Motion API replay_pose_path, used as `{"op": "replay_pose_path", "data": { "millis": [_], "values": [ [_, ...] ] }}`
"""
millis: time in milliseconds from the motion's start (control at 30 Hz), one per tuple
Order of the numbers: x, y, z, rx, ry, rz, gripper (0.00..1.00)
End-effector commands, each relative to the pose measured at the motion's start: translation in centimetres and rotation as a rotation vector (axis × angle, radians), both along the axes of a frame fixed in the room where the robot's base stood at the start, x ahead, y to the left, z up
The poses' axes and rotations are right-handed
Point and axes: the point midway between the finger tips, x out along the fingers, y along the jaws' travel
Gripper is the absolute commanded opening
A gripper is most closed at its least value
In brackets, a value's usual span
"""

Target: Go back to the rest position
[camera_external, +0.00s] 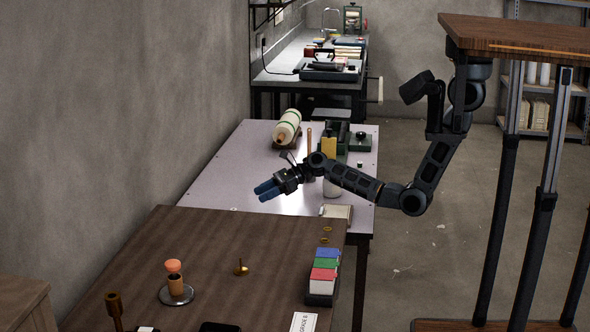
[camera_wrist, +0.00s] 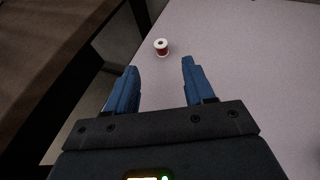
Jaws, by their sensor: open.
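My gripper (camera_external: 266,190) has blue fingers and hangs over the front left part of the pale table (camera_external: 220,180), near the edge of the brown table. In the wrist view my gripper (camera_wrist: 160,80) is open, with nothing between its fingers. A small red and white spool (camera_wrist: 161,47) stands on the pale surface beyond the fingertips, apart from them. My arm reaches in from the right, bent at the elbow. No cloth can be made out in either view.
The brown table (camera_external: 200,240) in front holds colored card boxes (camera_external: 323,275), an orange-topped stamp (camera_external: 174,275) and a brass piece. A cream roll (camera_external: 287,128) lies at the back of the pale table. A white cup-like container (camera_external: 332,187) stands close behind my forearm.

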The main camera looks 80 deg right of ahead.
Motion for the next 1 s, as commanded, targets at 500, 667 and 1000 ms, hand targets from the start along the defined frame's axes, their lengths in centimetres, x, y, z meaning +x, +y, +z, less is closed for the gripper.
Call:
{"op": "replay_pose_path", "data": {
  "millis": [500,667,1000],
  "values": [
    [-0.2,0.1,0.0,-0.004,-0.003,0.004,0.53],
    [-2.2,2.3,0.0,-0.078,-0.070,0.078,0.53],
    [-11.7,8.5,1.4,-0.467,-0.425,0.362,0.53]
  ]
}}
